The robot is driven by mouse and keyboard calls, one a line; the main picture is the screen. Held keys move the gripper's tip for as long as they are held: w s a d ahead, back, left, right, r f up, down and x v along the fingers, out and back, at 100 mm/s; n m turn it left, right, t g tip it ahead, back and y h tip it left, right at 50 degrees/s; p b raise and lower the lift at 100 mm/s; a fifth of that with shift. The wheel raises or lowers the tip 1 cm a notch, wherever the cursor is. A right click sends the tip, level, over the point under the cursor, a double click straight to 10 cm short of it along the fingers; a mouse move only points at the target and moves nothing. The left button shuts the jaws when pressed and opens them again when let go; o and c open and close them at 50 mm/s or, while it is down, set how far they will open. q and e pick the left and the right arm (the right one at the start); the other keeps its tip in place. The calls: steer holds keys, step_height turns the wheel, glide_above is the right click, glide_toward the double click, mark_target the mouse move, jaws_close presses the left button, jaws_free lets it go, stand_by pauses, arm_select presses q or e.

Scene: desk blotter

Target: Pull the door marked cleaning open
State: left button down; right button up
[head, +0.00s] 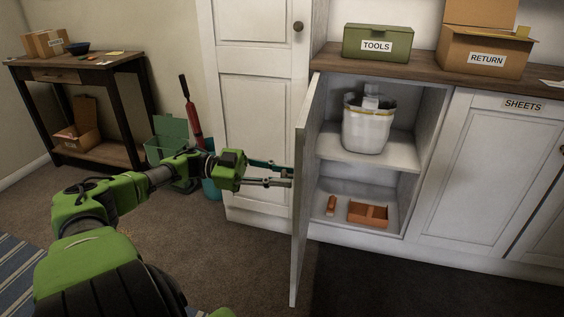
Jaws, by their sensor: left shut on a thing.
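A white cabinet door (307,185) under the wooden counter stands swung far out, seen nearly edge-on. Its front faces left, and no cleaning label can be read on it from here. My left gripper (281,174) reaches in from the left, at the door's front side about mid-height. Its fingers are shut on the door's handle, which they hide. The cabinet behind the door is open to view, with a white bin (368,128) on its shelf and an orange box (368,214) on its floor. My right gripper is not in view.
A green TOOLS box (377,42) and a cardboard RETURN box (485,50) stand on the counter. The SHEETS door (491,170) is shut. A green bin (170,140) and a side table (78,66) stand left. Carpet before the open door is clear.

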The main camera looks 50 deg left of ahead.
arm_select(q)
steer(key=c, duration=1.7)
jaws_free()
steer(key=shift+f, duration=0.2)
steer(key=shift+r, duration=0.1)
steer(key=shift+v, duration=6.05)
